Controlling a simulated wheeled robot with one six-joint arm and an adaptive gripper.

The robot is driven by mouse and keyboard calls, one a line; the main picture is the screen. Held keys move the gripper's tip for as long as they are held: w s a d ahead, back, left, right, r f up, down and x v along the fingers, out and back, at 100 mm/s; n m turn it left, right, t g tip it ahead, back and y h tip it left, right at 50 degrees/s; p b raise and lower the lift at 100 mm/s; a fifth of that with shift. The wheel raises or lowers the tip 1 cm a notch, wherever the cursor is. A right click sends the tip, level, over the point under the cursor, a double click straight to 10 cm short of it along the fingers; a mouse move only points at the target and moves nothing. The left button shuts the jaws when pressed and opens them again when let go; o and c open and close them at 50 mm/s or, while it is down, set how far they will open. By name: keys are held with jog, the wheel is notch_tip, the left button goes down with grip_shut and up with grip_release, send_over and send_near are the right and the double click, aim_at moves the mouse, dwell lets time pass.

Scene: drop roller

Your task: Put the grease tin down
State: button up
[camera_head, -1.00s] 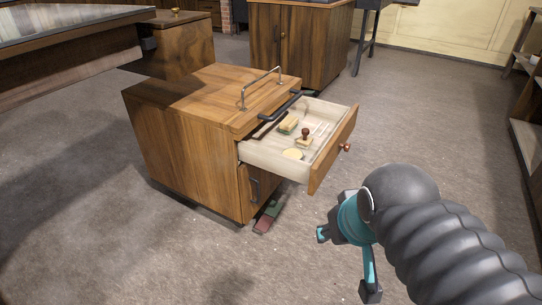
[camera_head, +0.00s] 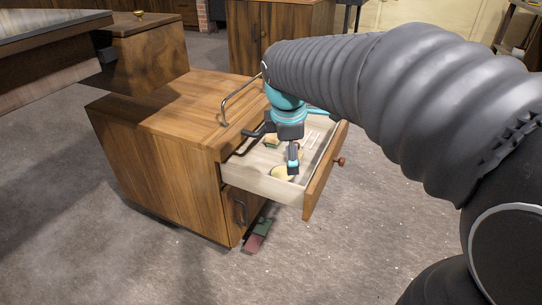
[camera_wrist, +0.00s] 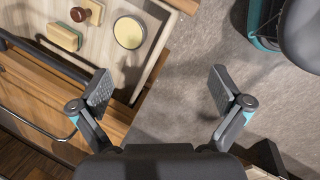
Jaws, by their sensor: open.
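A round tin with a pale yellow top, which I take for the grease tin (camera_wrist: 129,32), sits in the open drawer (camera_head: 262,186). It also shows in the head view (camera_head: 281,174), partly behind a finger. My gripper (camera_wrist: 162,88) is open, with nothing between its fingers. In the head view my gripper (camera_head: 296,140) is over the drawer. In the wrist view the tin lies beyond the left fingertip, apart from it.
A brown-knobbed stamp (camera_wrist: 87,12) and a wood-and-green block (camera_wrist: 64,37) lie beside the tin. The drawer front has a round knob (camera_head: 339,161). A metal rail (camera_head: 238,98) stands on the wooden cabinet (camera_head: 150,120). Red and green pedals (camera_head: 257,236) are near its foot.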

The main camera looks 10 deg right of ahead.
jog(key=w+a+f+n+g+h, duration=0.15)
jog(key=w+f+n, duration=0.25)
jog(key=w+n, duration=0.45)
jog(key=b, duration=0.2)
send_over(282, 173)
jog(key=s+a, duration=0.1)
jog(key=shift+m+y, duration=0.25)
notch_tip(282, 173, down, 8)
jog(key=shift+f, duration=0.15)
jog(key=shift+b+x, duration=0.6)
jog(key=shift+x, duration=1.95)
jog(key=shift+w+a, duration=0.1)
jog(key=shift+a, duration=0.05)
jog(key=c, duration=1.3)
jog(key=shift+c, duration=0.6)
